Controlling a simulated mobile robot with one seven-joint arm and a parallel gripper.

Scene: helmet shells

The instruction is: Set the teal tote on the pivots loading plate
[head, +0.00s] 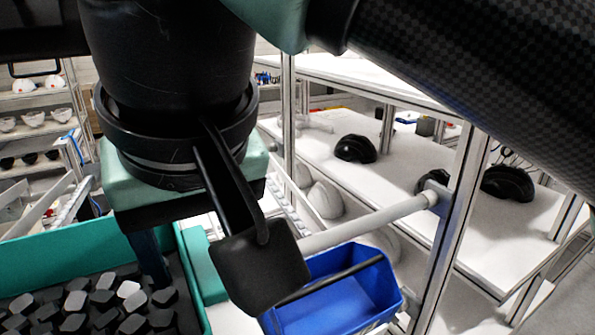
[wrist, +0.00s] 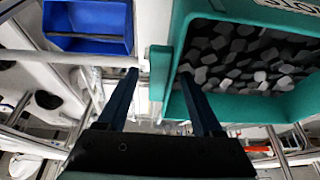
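The teal tote (head: 75,245), filled with dark and grey blocks, is at the lower left of the head view, partly cut off. In the wrist view it fills the upper right (wrist: 240,107), with part of a white label with upside-down lettering at the top edge. My gripper (wrist: 158,73) straddles the tote's near side wall. One finger is inside over the blocks and the other is outside beside the teal side ledge. The fingers are wide apart, with a visible gap at the outer finger. In the head view only one finger shows. I cannot identify the loading plate.
A blue bin (head: 345,292) sits beside the tote, near a grey rail (head: 370,222). A metal-framed shelf (head: 400,175) with black helmet shells (head: 355,149) stands at the right. Another rack (head: 40,115) with shells is at the far left.

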